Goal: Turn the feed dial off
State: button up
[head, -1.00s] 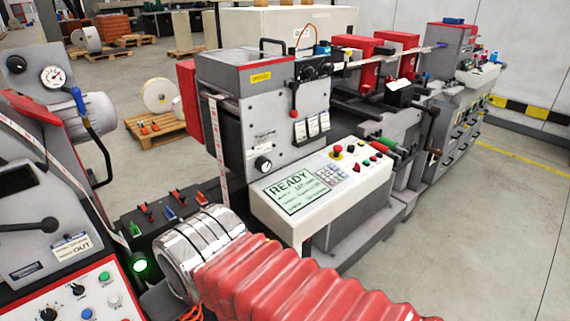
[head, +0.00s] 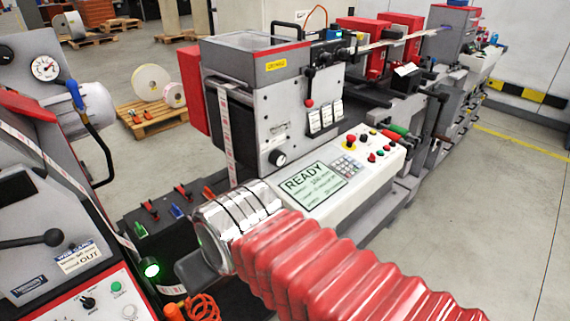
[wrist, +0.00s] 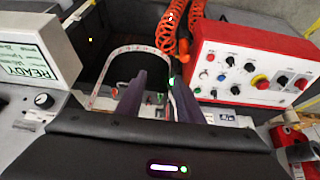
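A black dial (head: 88,302) sits on the white control panel (head: 122,306) at the lower left of the head view. In the wrist view a red-edged white panel (wrist: 215,46) at the right carries several black knobs, among them one knob (wrist: 249,67). Another round dial (head: 277,158) is on the grey machine's side; a similar dial (wrist: 44,100) shows at the left of the wrist view. The labels are too small to tell which is the feed dial. My gripper (wrist: 156,79) has its two dark fingers apart, with nothing between them, left of the red-edged panel.
An orange coiled hose (wrist: 166,35) hangs beside the red-edged panel. A paper web (head: 226,135) runs down the machine. The floor at right is clear.

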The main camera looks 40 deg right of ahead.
jog(key=o, duration=0.3)
jog(key=shift+f+m, duration=0.25)
jog(key=shift+m, duration=0.05)
jog(key=o, duration=0.3)
jog(key=f+m, duration=0.1)
jog(key=f+m+g+y, duration=0.1)
jog(key=m, duration=0.1)
jog(key=w+f+m+g+y, duration=0.1)
jog(key=shift+d+f+m, duration=0.25)
jog(key=shift+m, duration=0.15)
jog(key=w+d+f+m+t+y, duration=0.1)
jog(key=w+d+m+t+y, duration=0.3)
jog(key=w+d+m+y, duration=0.8)
jog(key=s+d+m+t+h, duration=0.1)
jog(key=d+m+t+h, duration=0.2)
jog(key=d+m, duration=0.3)
jog(key=s+d+f+m+t+h, duration=0.1)
jog(key=d+m+t+h, duration=0.3)
jog(key=d, duration=0.7)
jog(key=s+d+f+m+t+h, duration=0.1)
jog(key=s+d+m+t+h, duration=0.1)
jog(key=d+m+h, duration=0.4)
jog(key=shift+d+m+t+h, duration=0.3)
jog(key=shift+d+m+t, duration=0.4)
jog(key=shift+d+m, duration=0.95)
jog(key=shift+a+r, duration=0.1)
jog(key=shift+a, duration=0.1)
